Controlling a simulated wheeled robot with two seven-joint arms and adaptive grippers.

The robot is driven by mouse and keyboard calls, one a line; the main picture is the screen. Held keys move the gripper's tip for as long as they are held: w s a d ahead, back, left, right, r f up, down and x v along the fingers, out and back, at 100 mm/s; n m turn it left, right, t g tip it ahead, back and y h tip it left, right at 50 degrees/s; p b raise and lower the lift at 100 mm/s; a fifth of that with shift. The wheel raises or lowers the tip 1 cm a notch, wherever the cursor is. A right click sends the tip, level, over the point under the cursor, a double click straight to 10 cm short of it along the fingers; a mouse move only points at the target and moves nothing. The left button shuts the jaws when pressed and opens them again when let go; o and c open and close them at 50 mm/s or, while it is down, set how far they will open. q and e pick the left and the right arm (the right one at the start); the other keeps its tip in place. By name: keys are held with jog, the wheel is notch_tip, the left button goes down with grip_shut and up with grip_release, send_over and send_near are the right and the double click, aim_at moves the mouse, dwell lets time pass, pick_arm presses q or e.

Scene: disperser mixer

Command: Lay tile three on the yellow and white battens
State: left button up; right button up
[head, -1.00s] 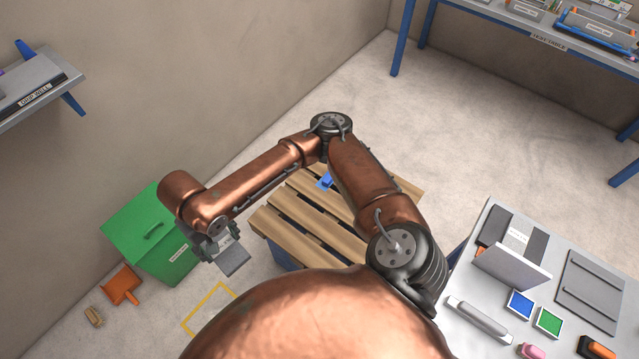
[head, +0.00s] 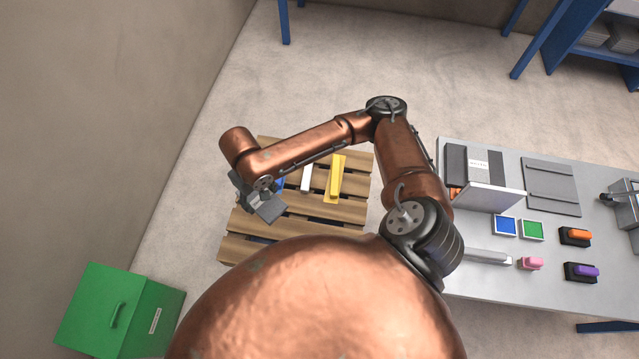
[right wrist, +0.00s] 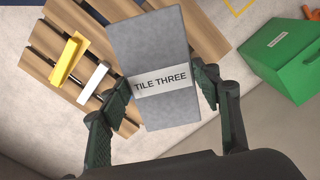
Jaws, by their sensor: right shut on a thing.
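Tile three, a grey slab with a white "TILE THREE" label, is in my right gripper (right wrist: 164,86) in the right wrist view (right wrist: 152,45). The gripper's two dark fingers are shut on its sides. In the head view the tile (head: 271,208) hangs over the left part of the wooden pallet (head: 345,212). The yellow batten (head: 336,178) and the white batten (head: 306,180) lie side by side on the slats, to the right of the tile. Both also show in the right wrist view, yellow (right wrist: 68,60) and white (right wrist: 93,84), left of the tile. My left gripper is out of view.
A blue piece (head: 280,184) on the pallet is partly hidden by my right arm. A green bin (head: 118,312) stands at lower left. A grey table (head: 545,255) with a stand, colour pads and stamp-like items is at right. Open floor lies behind the pallet.

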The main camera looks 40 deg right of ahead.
jog(key=s+d+f+n+b, duration=0.1)
jog(key=s+d+f+n, duration=0.15)
jog(key=d+f, duration=0.45)
jog(key=s+d+f+n+b, duration=0.1)
jog(key=s+d+f+n, duration=0.2)
jog(key=d, duration=0.8)
jog(key=s+d+f+n+b, duration=0.1)
jog(key=s+d+f, duration=0.4)
jog(key=d, duration=0.4)
jog(key=w+f+b, duration=0.1)
jog(key=w+f, duration=0.3)
jog(key=w, duration=0.1)
jog(key=w+f+b, duration=0.2)
jog(key=w+f, duration=0.3)
jog(key=w+f+b, duration=0.2)
jog(key=w+f, duration=0.2)
jog(key=w, duration=0.1)
jog(key=shift+a+f, duration=0.2)
jog(key=shift+a, duration=0.15)
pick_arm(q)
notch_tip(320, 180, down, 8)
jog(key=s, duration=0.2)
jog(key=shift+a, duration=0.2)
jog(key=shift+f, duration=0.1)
pick_arm(e)
jog(key=shift+f, duration=0.1)
jog(key=shift+f, duration=0.1)
jog(key=o, duration=1.6)
jog(key=shift+s+f, duration=0.1)
jog(key=shift+f, duration=0.05)
